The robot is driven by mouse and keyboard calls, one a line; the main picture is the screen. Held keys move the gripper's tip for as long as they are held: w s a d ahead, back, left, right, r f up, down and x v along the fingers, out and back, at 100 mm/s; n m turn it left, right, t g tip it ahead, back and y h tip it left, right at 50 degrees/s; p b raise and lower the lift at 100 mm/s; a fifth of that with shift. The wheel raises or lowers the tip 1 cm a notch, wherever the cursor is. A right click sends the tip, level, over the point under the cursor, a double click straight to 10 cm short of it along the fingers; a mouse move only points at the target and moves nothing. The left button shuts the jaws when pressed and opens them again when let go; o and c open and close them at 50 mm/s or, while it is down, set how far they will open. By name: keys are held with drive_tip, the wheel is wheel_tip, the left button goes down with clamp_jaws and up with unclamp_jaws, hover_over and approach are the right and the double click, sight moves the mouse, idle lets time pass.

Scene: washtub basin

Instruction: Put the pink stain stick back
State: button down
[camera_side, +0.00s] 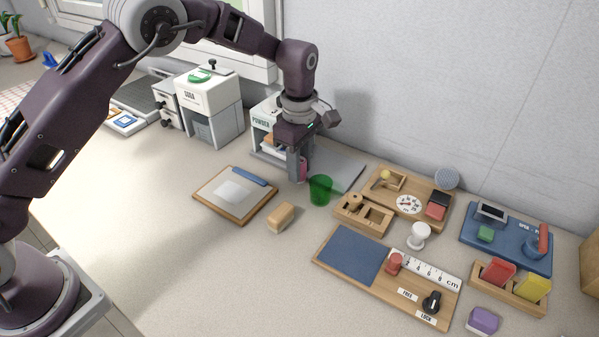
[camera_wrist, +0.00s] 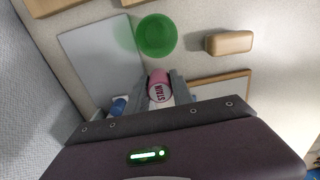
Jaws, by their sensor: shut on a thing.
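The pink stain stick (camera_side: 303,169) is between the fingers of my gripper (camera_side: 298,173), above the counter near the grey plate. In the wrist view the stick (camera_wrist: 159,86) shows its pink side and a pale end lettered "STAIN", with my gripper's fingers (camera_wrist: 160,92) on both sides of it. My gripper is shut on it. A green see-through cup (camera_side: 320,190) stands just right of my gripper, apart from the stick; it also shows in the wrist view (camera_wrist: 155,35). The fingers hide part of the stick.
The powder box (camera_side: 263,118) stands behind my gripper, and a grey plate (camera_side: 345,172) lies beside it. A framed board (camera_side: 205,193) and a tan block (camera_side: 282,217) lie in front. Wooden trays (camera_side: 345,213) are to the right. The front left counter is clear.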

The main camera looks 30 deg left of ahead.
drive_tip(key=shift+f, duration=0.8)
drive_tip(key=c, duration=1.1)
unclamp_jaws()
drive_tip(key=shift+f, duration=0.1)
wheel_tip(320, 180, up, 12)
drive_tip(key=shift+r, duration=0.15)
drive_tip(key=shift+r, duration=0.1)
